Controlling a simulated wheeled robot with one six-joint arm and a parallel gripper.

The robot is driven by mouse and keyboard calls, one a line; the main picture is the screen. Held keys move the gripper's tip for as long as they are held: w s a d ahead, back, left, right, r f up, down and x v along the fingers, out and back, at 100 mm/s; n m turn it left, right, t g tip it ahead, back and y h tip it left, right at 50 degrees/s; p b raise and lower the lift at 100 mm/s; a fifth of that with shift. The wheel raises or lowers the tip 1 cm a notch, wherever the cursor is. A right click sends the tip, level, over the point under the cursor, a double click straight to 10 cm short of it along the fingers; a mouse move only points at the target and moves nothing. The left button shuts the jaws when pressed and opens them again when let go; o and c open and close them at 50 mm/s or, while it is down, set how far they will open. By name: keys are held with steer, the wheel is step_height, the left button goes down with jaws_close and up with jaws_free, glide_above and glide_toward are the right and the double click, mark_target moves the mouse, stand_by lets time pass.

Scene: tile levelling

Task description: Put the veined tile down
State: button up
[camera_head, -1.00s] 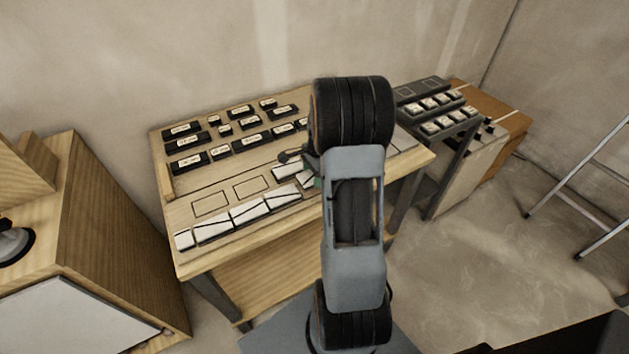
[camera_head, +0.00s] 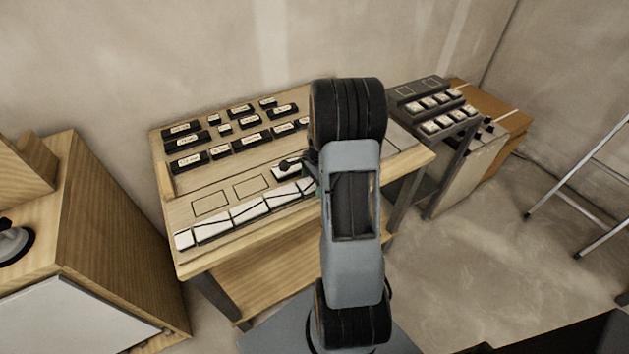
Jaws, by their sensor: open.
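A row of white tiles with dark veins (camera_head: 249,210) lies along the front of the wooden bench. At its right end a veined tile (camera_head: 306,185) lies next to its neighbour, roughly in line. It is partly hidden by my arm, so I cannot tell whether it is fully flat. My gripper (camera_head: 313,178) is at that tile's right side, mostly hidden behind my arm. It is open. Another white tile (camera_head: 284,173) lies just behind the row, with a dark knobbed thing (camera_head: 290,164) at it.
Several black holders with labelled pale pieces (camera_head: 251,139) stand at the back of the wooden bench (camera_head: 180,255). Two empty outlined rectangles (camera_head: 211,203) are behind the row. A dark rack (camera_head: 436,115) stands to the right, a wooden cabinet (camera_head: 110,240) to the left.

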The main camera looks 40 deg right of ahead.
step_height(320, 180, up, 12)
steer(key=d, duration=0.1)
steer(key=s+a+r+n+t, duration=0.1)
steer(key=s+a+r+n, duration=0.1)
steer(key=s+a+n, duration=0.2)
steer(key=s+a+r+n+t+h, duration=0.1)
steer(key=s+a+n, duration=0.3)
steer(key=a+n, duration=0.5)
steer(key=s+a+r+n+t, duration=0.1)
steer(key=s+a+n, duration=0.3)
steer(key=a, duration=0.5)
steer(key=r+n, duration=0.1)
steer(key=n, duration=0.1)
steer(key=shift+s+r+n, duration=0.2)
steer(key=shift+r+n, duration=0.2)
step_height(320, 180, up, 3)
steer(key=p, duration=0.3)
steer(key=shift+r, duration=0.15)
